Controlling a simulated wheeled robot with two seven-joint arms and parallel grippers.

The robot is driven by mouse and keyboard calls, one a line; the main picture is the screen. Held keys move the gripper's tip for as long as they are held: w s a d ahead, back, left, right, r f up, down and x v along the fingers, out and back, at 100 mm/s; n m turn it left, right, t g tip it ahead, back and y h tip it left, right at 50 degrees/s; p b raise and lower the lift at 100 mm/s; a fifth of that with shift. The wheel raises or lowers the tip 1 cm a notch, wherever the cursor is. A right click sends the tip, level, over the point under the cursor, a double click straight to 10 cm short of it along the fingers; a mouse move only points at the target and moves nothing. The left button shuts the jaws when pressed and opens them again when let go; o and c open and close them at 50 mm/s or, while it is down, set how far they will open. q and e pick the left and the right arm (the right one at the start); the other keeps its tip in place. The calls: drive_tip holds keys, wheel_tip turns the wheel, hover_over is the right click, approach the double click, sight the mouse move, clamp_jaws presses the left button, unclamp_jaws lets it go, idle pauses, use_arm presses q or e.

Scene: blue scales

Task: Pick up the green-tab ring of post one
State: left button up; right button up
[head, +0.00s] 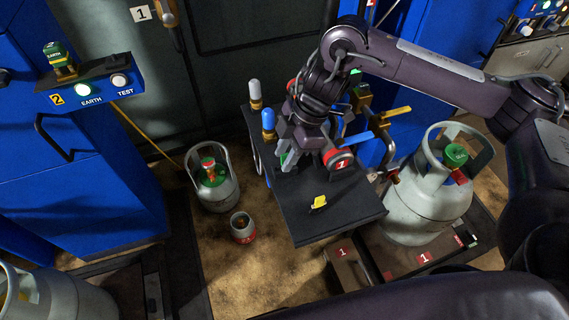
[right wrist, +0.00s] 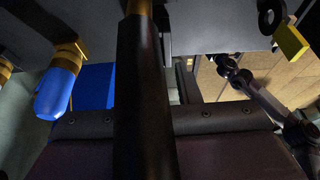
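My right gripper (head: 294,162) points down over the black tabletop (head: 300,222) in the head view. A small green patch (head: 287,158) shows at its fingertips; it may be the green tab, but its ring is hidden. I cannot tell whether the fingers are closed on it. A yellow tab (head: 318,202) lies apart on the tabletop, and it also shows with a black ring in the right wrist view (right wrist: 291,41). A red piece marked 1 (head: 340,159) is just right of the gripper. My left gripper is out of view.
A blue-capped post (head: 268,123) and a white-capped post (head: 255,94) stand at the tabletop's left edge. Gas cylinders stand left (head: 216,190) and right (head: 424,205) of it. A small can (head: 242,228) is on the floor. The tabletop's front is mostly clear.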

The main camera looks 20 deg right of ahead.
drive_tip(key=shift+a+f, duration=0.2)
drive_tip(key=shift+f, duration=0.15)
clamp_jaws()
